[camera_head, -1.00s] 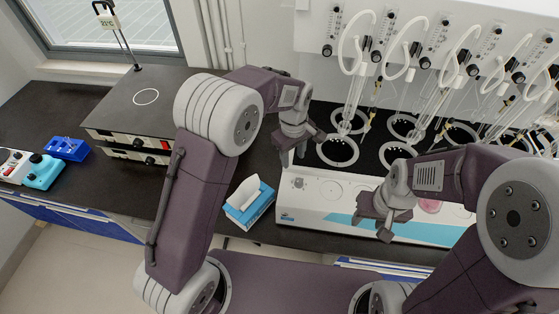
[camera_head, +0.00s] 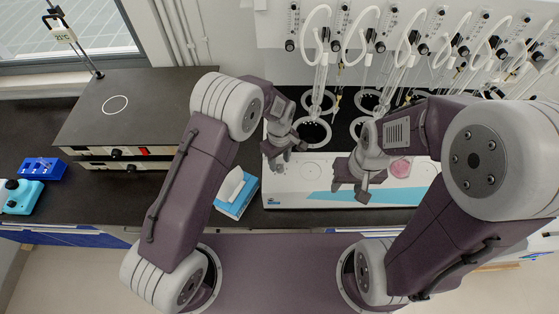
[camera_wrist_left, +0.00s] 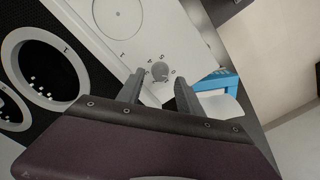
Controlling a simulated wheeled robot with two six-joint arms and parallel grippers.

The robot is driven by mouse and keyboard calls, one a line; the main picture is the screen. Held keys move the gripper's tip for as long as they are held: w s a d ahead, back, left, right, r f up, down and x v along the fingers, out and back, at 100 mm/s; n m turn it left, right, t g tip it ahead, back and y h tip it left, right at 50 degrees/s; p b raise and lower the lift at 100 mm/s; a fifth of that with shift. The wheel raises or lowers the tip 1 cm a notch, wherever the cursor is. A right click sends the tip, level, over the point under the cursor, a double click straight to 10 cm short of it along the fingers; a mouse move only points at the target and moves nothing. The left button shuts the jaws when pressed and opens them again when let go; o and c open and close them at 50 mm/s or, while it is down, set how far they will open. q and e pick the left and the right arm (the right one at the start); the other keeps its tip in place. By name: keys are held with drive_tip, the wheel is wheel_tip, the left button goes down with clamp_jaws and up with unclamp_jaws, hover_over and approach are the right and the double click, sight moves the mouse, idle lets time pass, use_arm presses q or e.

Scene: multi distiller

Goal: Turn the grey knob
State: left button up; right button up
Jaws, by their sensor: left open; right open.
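The grey knob (camera_wrist_left: 160,71) is a small round dial with numbers around it on the white front panel of the distiller (camera_head: 310,196). It shows in the left wrist view, just beyond and between my left fingertips. My left gripper (camera_head: 285,158) is open and hangs over the panel's left end; it also shows in the left wrist view (camera_wrist_left: 160,88), with nothing between its fingers. In the head view the gripper crowds the knob's area, so contact cannot be told there. My right gripper (camera_head: 350,187) is open and empty over the middle of the panel.
A blue tissue box (camera_head: 232,203) stands close left of the distiller. A grey-topped box (camera_head: 150,105) with a red switch is further left. Glass tubes and dark wells with white rings (camera_head: 313,132) stand behind my grippers. A blue rack (camera_head: 43,168) lies far left.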

use_arm(q)
drive_tip(key=shift+d+f, duration=0.1)
drive_tip(key=shift+f, duration=0.85)
use_arm(e)
drive_tip(key=shift+a+r, duration=0.1)
drive_tip(key=shift+r, duration=0.25)
use_arm(q)
clamp_jaws()
use_arm(e)
drive_tip(key=shift+f, duration=0.1)
